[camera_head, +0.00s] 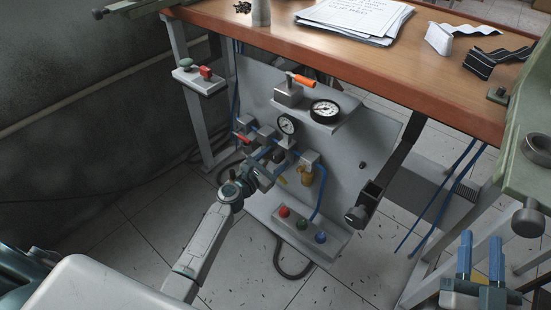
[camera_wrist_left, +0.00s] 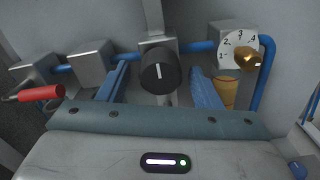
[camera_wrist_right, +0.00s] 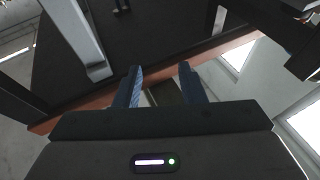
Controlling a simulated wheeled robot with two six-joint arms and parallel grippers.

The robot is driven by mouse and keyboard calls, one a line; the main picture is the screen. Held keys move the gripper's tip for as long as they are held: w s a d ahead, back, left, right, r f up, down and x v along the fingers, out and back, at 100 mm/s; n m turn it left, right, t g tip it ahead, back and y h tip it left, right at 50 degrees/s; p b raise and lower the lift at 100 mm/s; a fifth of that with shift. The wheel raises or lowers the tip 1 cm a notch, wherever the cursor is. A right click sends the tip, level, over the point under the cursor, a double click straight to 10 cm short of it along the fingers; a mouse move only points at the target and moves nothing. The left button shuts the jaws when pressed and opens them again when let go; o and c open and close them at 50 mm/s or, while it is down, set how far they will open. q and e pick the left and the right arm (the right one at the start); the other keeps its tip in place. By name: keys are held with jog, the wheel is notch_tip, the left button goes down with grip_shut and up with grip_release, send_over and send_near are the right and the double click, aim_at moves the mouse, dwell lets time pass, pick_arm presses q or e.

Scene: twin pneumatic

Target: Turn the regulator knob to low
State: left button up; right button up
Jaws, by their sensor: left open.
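In the left wrist view the black round regulator knob (camera_wrist_left: 160,72) faces me, with a white pointer line near upright on its face. My left gripper (camera_head: 270,166) is open, with one blue finger on each side of the knob. Gaps show between the fingers and the knob in the left wrist view. In the head view the gripper mostly hides the knob. My right gripper (camera_head: 481,258) is open and empty at the lower right, away from the panel; its fingers also show apart in the right wrist view (camera_wrist_right: 160,82).
A brass knob (camera_wrist_left: 247,59) with a numbered dial is right of the regulator. A red-handled valve (camera_wrist_left: 40,94) is at left. The wooden desk (camera_head: 300,43) overhangs the panel.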

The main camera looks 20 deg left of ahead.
pick_arm(q)
jog(key=v, duration=0.5)
jog(key=shift+s, duration=0.2)
send_near(274, 160)
pick_arm(e)
jog(key=shift+s+r+t, duration=0.2)
jog(key=shift+r+t, duration=0.6)
jog(key=shift+r, duration=0.4)
